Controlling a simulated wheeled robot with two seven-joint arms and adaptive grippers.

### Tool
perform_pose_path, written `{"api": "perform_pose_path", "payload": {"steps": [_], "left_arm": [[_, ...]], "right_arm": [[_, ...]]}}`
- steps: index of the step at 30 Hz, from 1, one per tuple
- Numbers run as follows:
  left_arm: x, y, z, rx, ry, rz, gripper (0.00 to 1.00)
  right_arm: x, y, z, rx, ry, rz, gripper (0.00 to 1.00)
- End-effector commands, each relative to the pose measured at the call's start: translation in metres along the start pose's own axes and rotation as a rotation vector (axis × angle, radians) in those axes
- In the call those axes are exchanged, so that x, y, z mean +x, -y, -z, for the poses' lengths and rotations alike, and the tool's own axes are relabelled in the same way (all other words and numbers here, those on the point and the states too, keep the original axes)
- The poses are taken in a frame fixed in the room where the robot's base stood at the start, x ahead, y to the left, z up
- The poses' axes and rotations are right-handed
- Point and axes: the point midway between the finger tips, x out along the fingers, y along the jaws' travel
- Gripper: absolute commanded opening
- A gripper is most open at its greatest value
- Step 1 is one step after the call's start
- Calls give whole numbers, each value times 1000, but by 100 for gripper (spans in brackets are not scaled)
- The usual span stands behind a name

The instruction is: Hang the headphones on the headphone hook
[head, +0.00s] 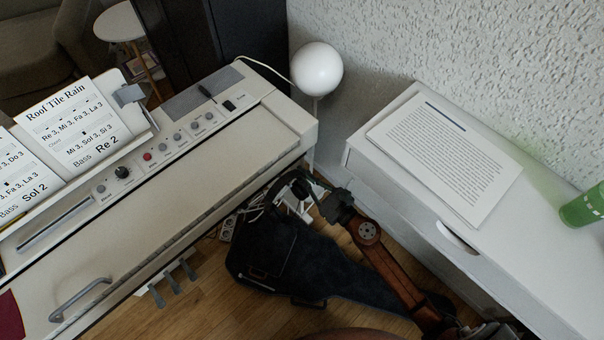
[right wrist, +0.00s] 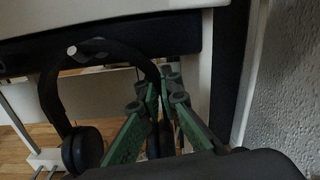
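The black headphones (right wrist: 48,90) show in the right wrist view below the piano's edge, their band arched and one ear cup (right wrist: 82,148) hanging at the lower left. In the head view they are a small dark shape (head: 288,185) under the piano's right end. My right gripper (right wrist: 164,92) has its green fingers on either side of the band's right part and looks closed on it; it also shows in the head view (head: 318,192). A small grey tip, apparently the headphone hook (right wrist: 72,49), shows at the band's upper left. I cannot tell whether the band rests on it. My left gripper is out of view.
The digital piano (head: 225,130) fills the left. A white cabinet (head: 400,190) with a paper and a green cup (head: 582,208) stands right. A dark instrument bag (head: 270,250) lies on the floor beneath my right arm. A white globe lamp (head: 316,69) stands behind.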

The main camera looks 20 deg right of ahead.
Motion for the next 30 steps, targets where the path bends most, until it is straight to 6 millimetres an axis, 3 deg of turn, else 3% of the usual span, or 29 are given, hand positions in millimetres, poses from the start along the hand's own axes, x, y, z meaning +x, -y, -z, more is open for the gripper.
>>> {"api": "perform_pose_path", "payload": {"steps": [2,3,11,20,30], "left_arm": [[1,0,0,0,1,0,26],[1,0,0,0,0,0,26],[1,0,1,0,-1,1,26],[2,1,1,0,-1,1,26],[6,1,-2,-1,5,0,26]], "right_arm": [[0,0,1,1,1,0,0],[0,0,0,1,1,0,6],[0,0,0,0,1,0,24],[-1,0,2,0,-1,0,25],[-22,0,2,-1,-2,0,25]]}}
